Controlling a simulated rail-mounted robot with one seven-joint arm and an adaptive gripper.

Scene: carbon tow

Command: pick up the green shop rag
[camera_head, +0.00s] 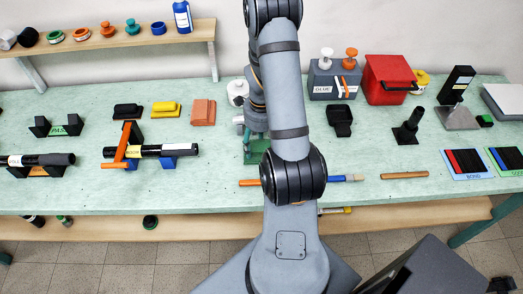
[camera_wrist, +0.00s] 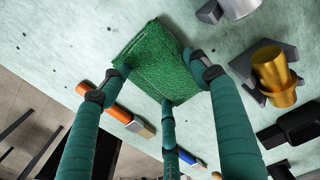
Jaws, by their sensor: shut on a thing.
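The green shop rag (camera_wrist: 155,58) is a textured green square in the wrist view, with its near edge between my fingertips. My gripper (camera_wrist: 158,85) has teal fingers, shut on the rag from the two sides, with a third finger at the near edge. In the head view, part of the rag (camera_head: 256,153) shows beside my arm, under my gripper (camera_head: 256,135). My arm hides the rest of it. Whether the rag is clear of the bench cannot be told.
An orange-handled tool (camera_wrist: 110,105) lies close left of the rag in the wrist view, and a gold cylinder (camera_wrist: 272,75) stands in a dark holder to the right. In the head view, a grey GLUE box (camera_head: 333,82) and red box (camera_head: 385,75) stand behind on the bench (camera_head: 225,190).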

